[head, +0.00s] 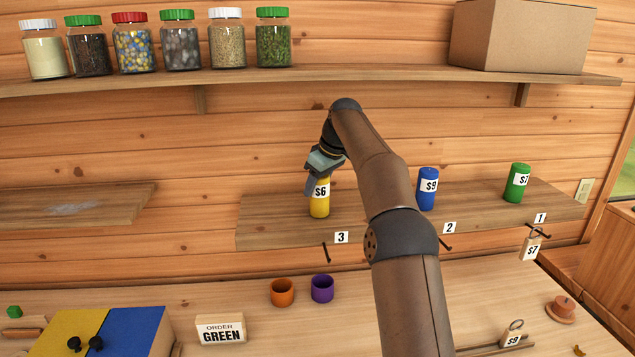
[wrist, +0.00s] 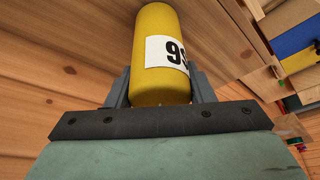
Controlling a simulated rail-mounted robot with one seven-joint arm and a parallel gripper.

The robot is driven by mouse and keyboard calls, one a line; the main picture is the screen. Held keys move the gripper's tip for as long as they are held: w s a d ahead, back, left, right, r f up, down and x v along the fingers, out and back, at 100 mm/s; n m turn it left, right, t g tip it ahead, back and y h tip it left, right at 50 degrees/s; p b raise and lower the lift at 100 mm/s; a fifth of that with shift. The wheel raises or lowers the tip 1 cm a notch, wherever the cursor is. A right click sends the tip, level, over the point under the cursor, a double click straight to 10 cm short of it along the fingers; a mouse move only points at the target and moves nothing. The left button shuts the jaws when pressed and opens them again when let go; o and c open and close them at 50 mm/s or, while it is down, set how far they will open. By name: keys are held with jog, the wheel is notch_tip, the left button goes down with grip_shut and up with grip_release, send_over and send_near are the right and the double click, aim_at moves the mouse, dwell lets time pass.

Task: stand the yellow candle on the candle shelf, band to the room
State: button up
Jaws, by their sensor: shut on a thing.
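The yellow candle (head: 320,206) is upright over the left part of the candle shelf (head: 270,220), behind the number 3 tag (head: 342,237). Its white band reading $6 faces the room. My gripper (head: 316,183) is shut on its upper part, coming from above and behind the arm. In the wrist view the yellow candle (wrist: 160,30) sits between both fingers, with its band partly turned to the right. Its base meets the shelf top or is very close to it; I cannot tell which. A blue $9 candle (head: 428,190) and a green $7 candle (head: 517,184) stand farther right.
Tags 2 (head: 450,228) and 1 (head: 541,218) mark the shelf edge, with hooks below; a $7 tag (head: 531,248) hangs at the right. The upper shelf (head: 330,73) holds jars and a cardboard box (head: 520,35). Orange (head: 282,293) and purple (head: 322,289) cups stand on the counter.

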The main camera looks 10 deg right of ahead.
jog(key=shift+f, duration=0.1)
jog(key=o, duration=1.1)
